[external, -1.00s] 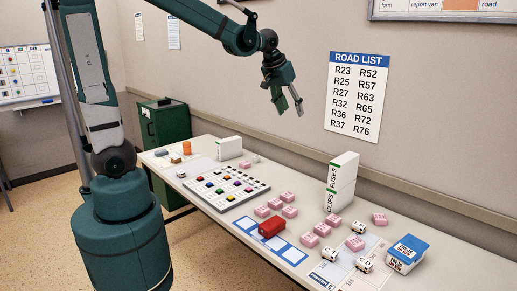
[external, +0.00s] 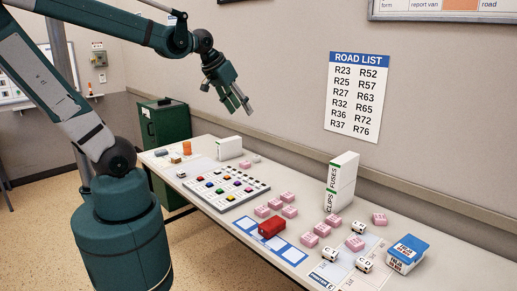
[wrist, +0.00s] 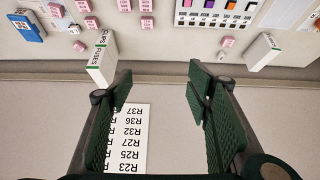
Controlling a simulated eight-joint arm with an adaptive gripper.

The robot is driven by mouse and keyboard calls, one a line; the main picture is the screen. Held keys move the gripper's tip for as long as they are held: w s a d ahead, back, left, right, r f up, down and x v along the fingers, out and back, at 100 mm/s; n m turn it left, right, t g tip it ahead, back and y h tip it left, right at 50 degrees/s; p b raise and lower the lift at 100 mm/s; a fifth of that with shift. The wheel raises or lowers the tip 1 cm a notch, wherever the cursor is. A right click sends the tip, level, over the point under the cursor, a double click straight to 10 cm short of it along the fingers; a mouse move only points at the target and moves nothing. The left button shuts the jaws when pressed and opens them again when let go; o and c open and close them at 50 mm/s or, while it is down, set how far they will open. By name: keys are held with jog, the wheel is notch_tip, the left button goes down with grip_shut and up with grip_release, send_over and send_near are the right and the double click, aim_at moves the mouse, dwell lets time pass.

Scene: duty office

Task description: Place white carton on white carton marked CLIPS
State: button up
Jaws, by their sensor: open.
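A white carton marked FUSES (external: 345,170) stands upright on top of the white carton marked CLIPS (external: 340,197), near the wall on the right half of the table. The two look roughly aligned. In the wrist view the FUSES carton (wrist: 98,71) and the CLIPS carton (wrist: 104,42) show at upper left, outside my fingers. My gripper (external: 238,105) is open and empty, high above the table and left of the stack. Its fingers also show spread apart in the wrist view (wrist: 160,95). Another white carton (external: 229,148) stands farther back on the table; its marking is unreadable.
A button panel (external: 225,188), a red object (external: 272,227), several pink blocks (external: 308,240), several white lettered blocks (external: 364,264) and a blue box (external: 407,254) occupy the table (external: 455,261). The wall with the road list (external: 360,97) runs close behind. The air around my gripper is clear.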

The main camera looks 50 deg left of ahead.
jog(key=s+a+f, duration=0.3)
jog(key=s, duration=0.5)
jog(key=shift+a+t, duration=0.2)
jog(key=shift+t, duration=0.1)
notch_tip(320, 180, down, 27)
jog(key=b, duration=2.7)
jog(key=shift+r, duration=0.1)
dwell(3.0)
